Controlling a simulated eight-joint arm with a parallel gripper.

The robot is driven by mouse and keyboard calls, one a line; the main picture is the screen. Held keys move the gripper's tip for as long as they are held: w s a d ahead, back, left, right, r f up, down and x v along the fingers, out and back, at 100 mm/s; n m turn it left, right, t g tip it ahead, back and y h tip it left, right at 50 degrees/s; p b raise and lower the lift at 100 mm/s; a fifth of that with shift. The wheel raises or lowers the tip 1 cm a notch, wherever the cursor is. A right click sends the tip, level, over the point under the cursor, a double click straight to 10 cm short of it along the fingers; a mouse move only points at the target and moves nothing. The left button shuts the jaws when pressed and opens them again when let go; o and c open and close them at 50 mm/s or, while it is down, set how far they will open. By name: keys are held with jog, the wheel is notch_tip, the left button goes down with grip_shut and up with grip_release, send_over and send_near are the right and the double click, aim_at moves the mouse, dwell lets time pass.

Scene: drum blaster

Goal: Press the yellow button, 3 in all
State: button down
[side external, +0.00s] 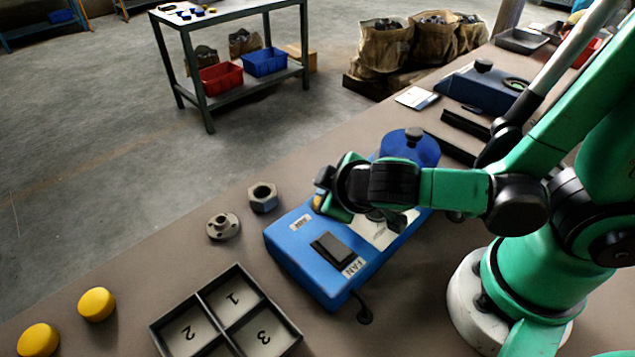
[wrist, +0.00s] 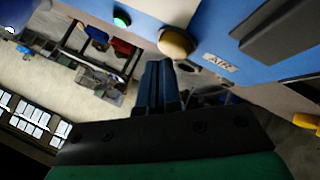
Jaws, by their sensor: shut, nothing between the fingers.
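The yellow button (wrist: 175,42) is a round knob on the blue box, beside the label "AIR", in the wrist view. In the side view only a sliver of the button (side external: 317,203) shows, with my arm's end over and beside it. My gripper (wrist: 158,68) is shut and empty. Its fingertips appear just left of and below the button in the wrist view; I cannot tell whether they touch it. The blue box (side external: 285,243) sits on the brown table, with a black switch (side external: 332,248) labelled "FAN" near its front.
A green light (wrist: 122,18) shows left of the button. A hex nut (side external: 263,197) and a flanged part (side external: 222,227) lie left of the box. A numbered tray (side external: 238,272) and two yellow discs (side external: 96,304) are nearer the front. A blue round part (side external: 425,148) stands behind.

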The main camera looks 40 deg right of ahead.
jog(key=shift+r, duration=0.1)
jog(key=shift+r, duration=0.35)
jog(key=shift+r, duration=2.5)
jog(key=d+r+m+g+y, duration=0.1)
jog(key=d+m+y, duration=0.1)
jog(key=d+m, duration=0.3)
jog(key=shift+d+g+y, duration=0.3)
jog(key=shift+d+y, duration=0.1)
jog(key=shift+d, duration=0.65)
jog(key=shift+r, duration=0.15)
